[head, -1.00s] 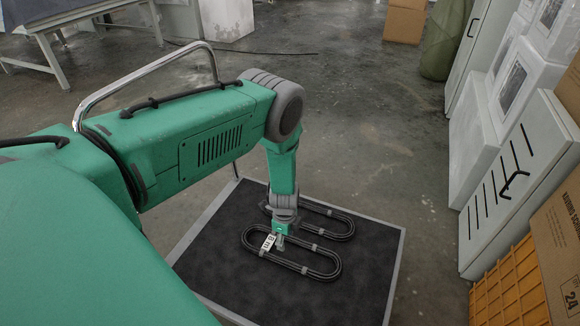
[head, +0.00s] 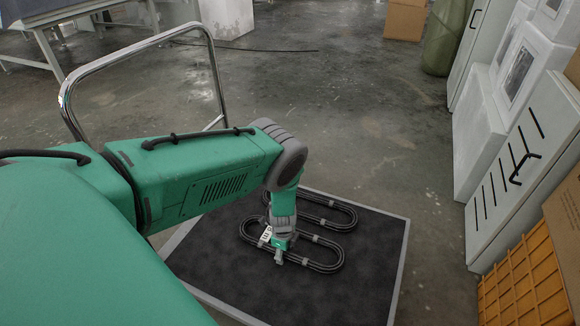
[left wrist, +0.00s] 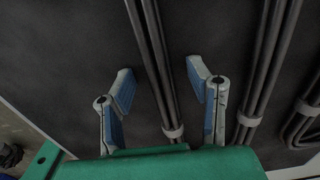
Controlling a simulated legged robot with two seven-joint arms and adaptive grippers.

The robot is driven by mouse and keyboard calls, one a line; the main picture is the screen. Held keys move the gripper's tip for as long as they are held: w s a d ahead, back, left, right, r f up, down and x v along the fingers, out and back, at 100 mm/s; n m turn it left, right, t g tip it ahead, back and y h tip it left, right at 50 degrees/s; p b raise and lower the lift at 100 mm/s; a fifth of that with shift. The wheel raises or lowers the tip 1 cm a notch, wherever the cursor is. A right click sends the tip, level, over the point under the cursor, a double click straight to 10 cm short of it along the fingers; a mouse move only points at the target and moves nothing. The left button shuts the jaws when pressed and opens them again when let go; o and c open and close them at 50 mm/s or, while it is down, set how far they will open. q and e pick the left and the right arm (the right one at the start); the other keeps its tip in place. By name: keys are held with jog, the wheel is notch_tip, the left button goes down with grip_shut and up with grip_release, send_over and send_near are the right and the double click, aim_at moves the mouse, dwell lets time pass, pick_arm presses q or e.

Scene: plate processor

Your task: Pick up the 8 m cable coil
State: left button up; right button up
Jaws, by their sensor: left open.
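Two black oval cable coils lie flat on a dark mat in the head view. The nearer coil (head: 322,267) has a white label (head: 266,236), partly beside my gripper and too small to read surely. The farther coil (head: 340,223) lies just behind it, partly hidden by my wrist. My left gripper (head: 280,259) points down at the nearer coil's front side. In the left wrist view its two fingers (left wrist: 161,84) are open, on either side of one cable bundle (left wrist: 153,60), with gaps to both. More bundles (left wrist: 265,70) run to the right. My right gripper is not in view.
The coils lie on a cart platform with a pale rim (head: 398,270) and a chrome handle (head: 130,60). White cabinets and boxes (head: 500,220) and an orange crate (head: 530,285) stand at the right. The mat's front and right are bare.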

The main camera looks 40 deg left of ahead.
pick_arm(q)
jog(key=shift+a+f, duration=0.1)
jog(key=shift+a, duration=0.05)
jog(key=shift+c, duration=0.4)
grip_shut()
